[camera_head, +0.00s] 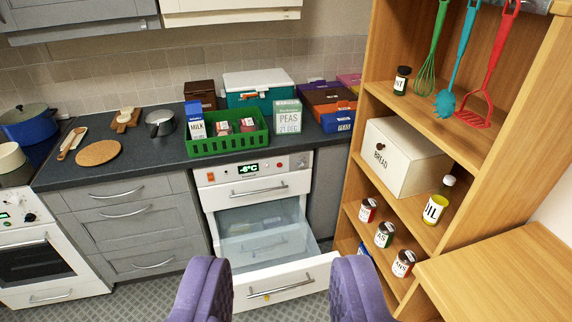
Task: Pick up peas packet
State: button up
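The peas packet (288,117) is a pale green and white box marked "PEAS 21 DEC". It stands upright on the dark worktop, right of the green crate and above the white freezer. My gripper (281,268) shows as two purple fingers at the bottom of the view. The fingers are wide apart with nothing between them. The gripper is open, on the near side of the freezer, well short of the packet.
The freezer (255,183) has its drawer (295,276) pulled out below the packet. A green crate (228,140) holds a milk carton (196,123) and small packets. A blue box (338,119) with a label stands to the right. A wooden shelf (425,118) rises at right.

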aim_at(287, 113)
jog(key=i+j+z, duration=0.1)
jog(key=i+j, duration=0.2)
jog(key=i+j+z, duration=0.15)
jog(key=i+j, duration=0.2)
jog(key=i, duration=0.15)
jog(key=i+j+z, duration=0.1)
jog(key=i+j, duration=0.25)
jog(key=i+j+z, duration=0.15)
jog(key=i+j, duration=0.3)
jog(key=i+j+z, duration=0.1)
jog(key=i+j, duration=0.25)
jog(key=i+j+z, duration=0.15)
jog(key=i+j, duration=0.15)
jog(key=j, duration=0.25)
jog(key=i+j+z, duration=0.1)
jog(key=i+j, duration=0.25)
jog(key=j, duration=0.15)
jog(key=i+j+z, duration=0.15)
jog(key=j, duration=0.4)
jog(key=i, duration=0.1)
